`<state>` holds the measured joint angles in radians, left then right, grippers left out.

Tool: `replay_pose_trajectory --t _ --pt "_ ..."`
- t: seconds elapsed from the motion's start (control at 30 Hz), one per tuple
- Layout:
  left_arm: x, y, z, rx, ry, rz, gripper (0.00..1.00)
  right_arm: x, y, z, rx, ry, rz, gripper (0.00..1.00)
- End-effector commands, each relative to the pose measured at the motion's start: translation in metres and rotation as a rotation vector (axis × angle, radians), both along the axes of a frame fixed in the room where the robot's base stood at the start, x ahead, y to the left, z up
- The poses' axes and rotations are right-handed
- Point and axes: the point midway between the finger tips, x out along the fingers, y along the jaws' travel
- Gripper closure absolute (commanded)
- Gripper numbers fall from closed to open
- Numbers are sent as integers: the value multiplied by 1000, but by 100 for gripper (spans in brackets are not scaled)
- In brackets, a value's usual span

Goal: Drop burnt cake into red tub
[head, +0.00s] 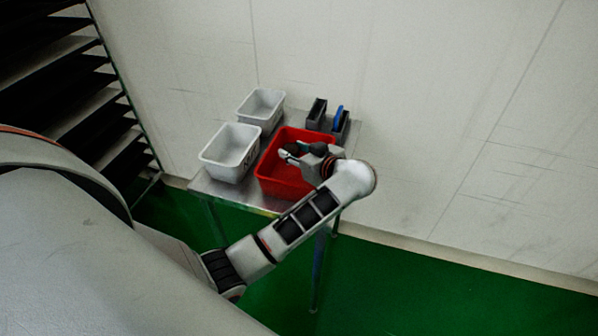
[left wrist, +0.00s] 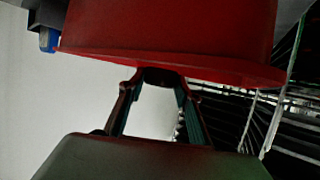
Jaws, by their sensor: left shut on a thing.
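The red tub (head: 277,180) stands on a small metal table. Its red wall (left wrist: 170,30) fills the top of the left wrist view. My left gripper (head: 287,155) is over the tub's opening, with its fingers pointing left. In the left wrist view my left gripper (left wrist: 158,82) is shut on a small dark brown piece, the burnt cake (left wrist: 160,76), which shows between the fingertips. The cake is too small and dark to make out clearly in the head view. My right gripper is not in view.
Two white tubs, a nearer one (head: 230,152) and a farther one (head: 261,104), stand left of the red tub on the metal table (head: 206,186). Dark holders with a blue item (head: 339,118) stand behind it. A dark shelf rack (head: 75,85) is at the left. Green floor is clear at right.

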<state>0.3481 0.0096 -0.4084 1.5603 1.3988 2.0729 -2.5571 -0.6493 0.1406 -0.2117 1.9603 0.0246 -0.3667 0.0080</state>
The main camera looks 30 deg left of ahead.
Motion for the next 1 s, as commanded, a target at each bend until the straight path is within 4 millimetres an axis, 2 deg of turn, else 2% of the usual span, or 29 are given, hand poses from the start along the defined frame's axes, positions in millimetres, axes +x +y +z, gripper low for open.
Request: replay_pose_trajectory --t 0.17,0.2,0.23,0.27,0.67,0.77,1.0 --pt "0 0 1 1 0 0 88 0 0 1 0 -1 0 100" --pt "0 0 1 1 0 0 56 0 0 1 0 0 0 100" --pt "0 0 1 1 0 0 49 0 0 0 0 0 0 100" --pt "0 0 1 1 0 0 47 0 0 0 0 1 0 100" --pt "0 -1 5 -1 -2 0 47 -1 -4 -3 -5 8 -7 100" --pt "0 -1 17 -4 -4 0 47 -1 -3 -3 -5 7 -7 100" --pt "0 -1 61 -4 -5 0 47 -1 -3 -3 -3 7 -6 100"
